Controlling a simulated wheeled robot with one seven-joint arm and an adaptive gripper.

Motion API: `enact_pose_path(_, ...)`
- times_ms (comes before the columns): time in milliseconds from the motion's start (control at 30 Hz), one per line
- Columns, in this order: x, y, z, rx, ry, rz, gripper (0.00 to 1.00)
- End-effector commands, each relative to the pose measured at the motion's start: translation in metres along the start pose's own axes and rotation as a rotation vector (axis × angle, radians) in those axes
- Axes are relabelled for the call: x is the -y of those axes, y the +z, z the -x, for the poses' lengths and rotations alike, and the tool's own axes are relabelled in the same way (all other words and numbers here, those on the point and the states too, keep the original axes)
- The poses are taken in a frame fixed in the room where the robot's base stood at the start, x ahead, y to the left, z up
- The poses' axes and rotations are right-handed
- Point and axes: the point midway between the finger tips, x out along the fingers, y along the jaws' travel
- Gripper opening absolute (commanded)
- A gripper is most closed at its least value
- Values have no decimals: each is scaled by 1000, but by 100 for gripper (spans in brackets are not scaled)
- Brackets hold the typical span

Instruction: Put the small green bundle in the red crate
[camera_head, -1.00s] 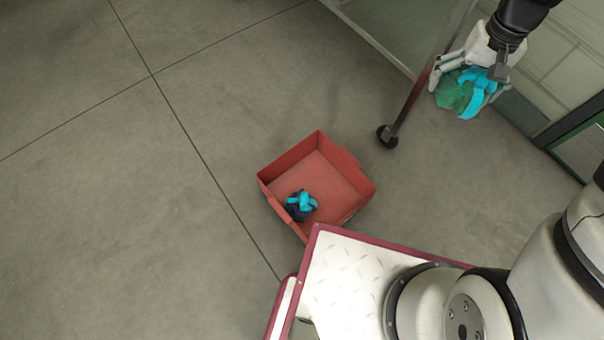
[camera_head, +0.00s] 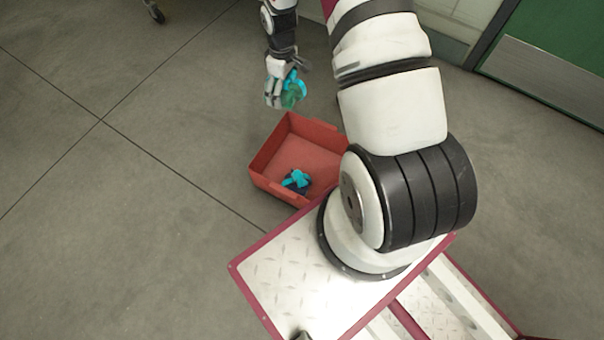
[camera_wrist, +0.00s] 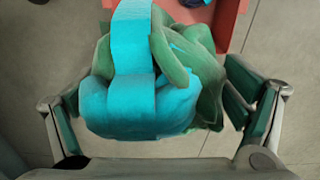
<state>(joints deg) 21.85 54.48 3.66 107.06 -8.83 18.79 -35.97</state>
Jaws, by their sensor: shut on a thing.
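The small green bundle (camera_head: 290,97) has a bright cyan strap and hangs in my gripper (camera_head: 284,92). In the wrist view the bundle (camera_wrist: 205,75) fills the middle, between the two fingers of my gripper (camera_wrist: 158,110), which is shut on it. The red crate (camera_head: 262,157) stands on the floor just below and in front of my gripper in the head view. A dark blue bundle (camera_head: 297,182) with a cyan strap lies inside the crate, near its front corner. In the wrist view a part of the red crate (camera_wrist: 232,22) shows behind the bundle.
The crate stands close to the edge of my base, and my arm hides its right side. A caster wheel (camera_head: 154,12) shows at the top left. A green door (camera_head: 560,50) is at the top right. The floor (camera_head: 150,200) to the left is clear.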

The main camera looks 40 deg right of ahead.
Motion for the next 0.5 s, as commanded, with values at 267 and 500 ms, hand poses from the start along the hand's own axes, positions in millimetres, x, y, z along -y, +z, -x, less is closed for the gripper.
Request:
enact_pose_path(267, -31, 59, -132, 5, -6, 236, 57)
enact_pose_path(500, -29, 89, -196, 4, -2, 352, 57)
